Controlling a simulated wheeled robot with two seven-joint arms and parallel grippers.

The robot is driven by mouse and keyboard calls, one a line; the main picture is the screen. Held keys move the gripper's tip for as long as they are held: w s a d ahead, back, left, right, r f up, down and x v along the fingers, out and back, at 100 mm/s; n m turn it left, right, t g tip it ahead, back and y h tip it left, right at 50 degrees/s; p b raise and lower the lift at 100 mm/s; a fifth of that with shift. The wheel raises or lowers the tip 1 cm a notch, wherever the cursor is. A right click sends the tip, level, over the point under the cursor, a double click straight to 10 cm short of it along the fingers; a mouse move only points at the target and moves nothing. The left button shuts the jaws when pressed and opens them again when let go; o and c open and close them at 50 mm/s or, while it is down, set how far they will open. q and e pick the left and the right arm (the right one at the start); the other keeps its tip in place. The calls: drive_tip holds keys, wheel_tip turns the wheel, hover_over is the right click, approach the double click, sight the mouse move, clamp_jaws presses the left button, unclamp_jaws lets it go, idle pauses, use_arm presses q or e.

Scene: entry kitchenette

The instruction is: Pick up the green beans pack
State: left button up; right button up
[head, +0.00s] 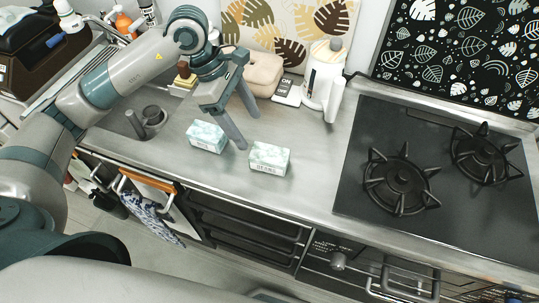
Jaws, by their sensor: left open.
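Two small pale green-and-white packs lie on the steel counter. One pack (206,137) is to the left, and the other pack (270,158) is to the right and nearer the front edge. Small dark lettering shows on their front faces, but it is too small for me to tell which is the green beans pack. My left gripper (249,130) is open and empty, pointing down, with its fingers spread beside and behind the packs. One fingertip appears between the two packs; I cannot tell whether it touches either. My right gripper is not in view.
A black hob (440,170) fills the right of the counter (318,160). A white jug-like container (322,82), an ON/OFF sign (289,91) and a beige rounded box (258,72) stand behind. A sink with a grey cup (153,117) is at left. Counter right of the packs is clear.

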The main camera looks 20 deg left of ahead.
sight(269, 153)
use_arm(q)
drive_tip(key=p+x, duration=0.2)
drive_tip(key=x, duration=0.4)
drive_tip(key=shift+d+f, duration=0.25)
drive_tip(key=shift+f, duration=0.05)
drive_tip(key=shift+d+f, duration=0.15)
drive_tip(key=shift+f, duration=0.35)
drive_tip(key=shift+p, duration=0.3)
drive_tip(key=shift+w+d+f+p, duration=0.2)
drive_tip(key=shift+d+f+p, duration=0.35)
drive_tip(key=shift+p, duration=0.25)
drive_tip(key=p+x, duration=0.1)
drive_tip(key=x, duration=0.2)
drive_tip(key=shift+w+f+p, duration=0.15)
drive_tip(key=shift+f+p, duration=0.1)
drive_tip(key=shift+p, duration=0.1)
drive_tip(key=shift+d+f, duration=0.1)
drive_tip(key=shift+f, duration=0.05)
drive_tip(key=shift+f+b, duration=0.25)
drive_tip(key=shift+b, duration=0.35)
drive_tip(key=shift+c, duration=0.3)
